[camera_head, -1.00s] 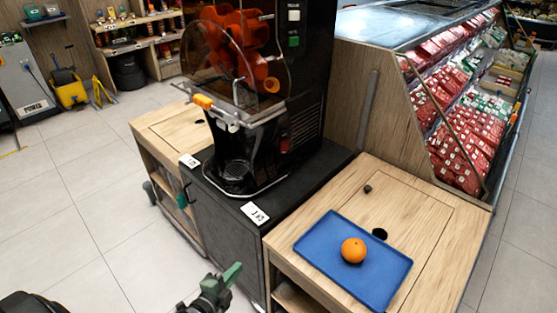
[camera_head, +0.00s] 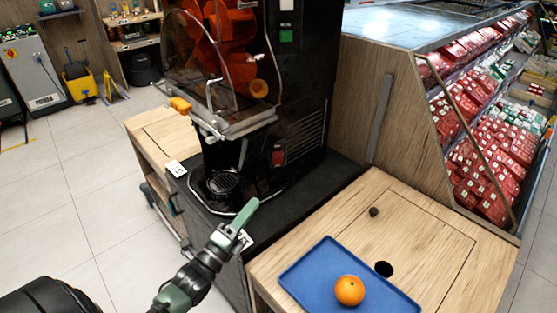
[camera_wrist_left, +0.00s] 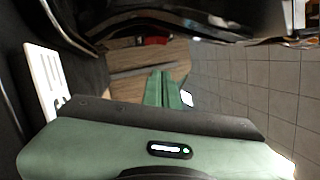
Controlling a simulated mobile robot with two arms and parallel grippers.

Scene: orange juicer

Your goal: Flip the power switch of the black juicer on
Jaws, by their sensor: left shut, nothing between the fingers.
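The black juicer (camera_head: 300,95) stands on a dark counter, with orange parts behind a clear cover. A small red switch-like part (camera_head: 279,154) sits low on its front, right of the spout; its on or off position is too small to tell. A green button-like square (camera_head: 287,36) is higher on the column. My left gripper (camera_head: 251,206) is shut and empty, in front of the counter's front edge, below and left of the red part and apart from it. In the left wrist view its green fingers (camera_wrist_left: 163,88) lie together. My right gripper is not in view.
Another card is partly behind my left gripper. A refrigerated display (camera_head: 500,140) stands behind right.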

